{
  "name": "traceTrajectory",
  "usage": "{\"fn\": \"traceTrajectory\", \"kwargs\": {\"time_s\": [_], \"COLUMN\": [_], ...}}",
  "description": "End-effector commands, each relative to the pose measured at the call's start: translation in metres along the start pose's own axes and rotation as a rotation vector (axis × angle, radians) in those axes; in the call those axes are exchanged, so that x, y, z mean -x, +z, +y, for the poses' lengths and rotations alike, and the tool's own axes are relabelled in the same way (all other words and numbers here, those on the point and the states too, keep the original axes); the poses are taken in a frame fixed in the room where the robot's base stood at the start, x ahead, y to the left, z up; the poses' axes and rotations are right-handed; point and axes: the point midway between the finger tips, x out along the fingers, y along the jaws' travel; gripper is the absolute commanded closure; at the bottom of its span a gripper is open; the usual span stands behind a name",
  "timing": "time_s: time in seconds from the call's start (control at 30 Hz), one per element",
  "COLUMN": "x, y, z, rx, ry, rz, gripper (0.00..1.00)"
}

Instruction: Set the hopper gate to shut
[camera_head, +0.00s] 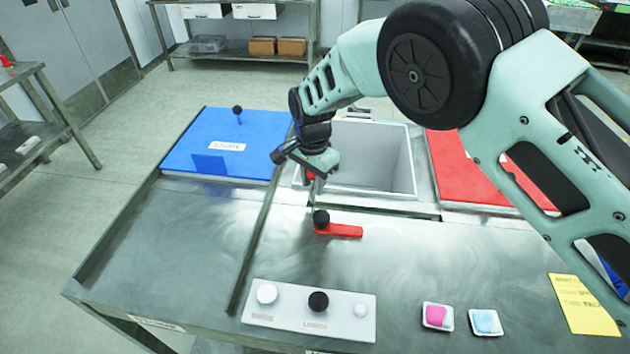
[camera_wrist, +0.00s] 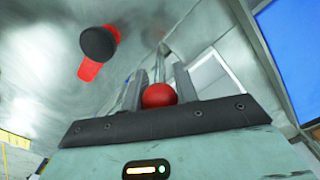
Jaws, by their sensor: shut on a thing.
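My gripper (camera_head: 313,178) is at the front left edge of an open grey bin (camera_head: 400,165) sunk into the bench. In the wrist view my gripper (camera_wrist: 159,92) is shut on a red ball knob (camera_wrist: 158,96), which sits between the two fingers. Little of this knob (camera_head: 311,174) shows in the head view. A separate red lever (camera_head: 345,231) with a black knob (camera_head: 321,217) lies just in front of my gripper, pointing right. This lever (camera_wrist: 89,69) is apart from the fingers in the wrist view. I cannot tell which handle is the hopper gate's.
A blue panel (camera_head: 190,136) with an upright black knob lies left of the bin. A red panel (camera_head: 455,172) lies right, partly behind my arm. A white control plate (camera_head: 340,325) with knobs, two small trays and a yellow note (camera_head: 583,303) are at the front.

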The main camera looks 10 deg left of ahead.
Motion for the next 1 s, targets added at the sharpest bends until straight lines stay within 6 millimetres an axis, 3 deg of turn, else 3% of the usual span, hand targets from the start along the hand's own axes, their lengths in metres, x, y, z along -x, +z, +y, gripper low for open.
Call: {"fn": "traceTrajectory", "kwargs": {"time_s": [0.07,0.1,0.17,0.57,0.73,1.0], "x": [0.002,0.002,0.002,0.008,0.034,0.098], "y": [0.004,0.004,0.004,0.002,0.002,0.002], "z": [-0.005,-0.005,-0.005,-0.004,-0.004,-0.004], "rx": [0.003,0.004,0.004,0.002,0.002,0.003], "ry": [-0.015,-0.016,-0.016,-0.012,-0.015,-0.016], "rz": [-0.001,-0.001,-0.001,0.0,0.0,0.0], "gripper": [1.0,0.65,0.5,0.5,0.5,0.5]}}
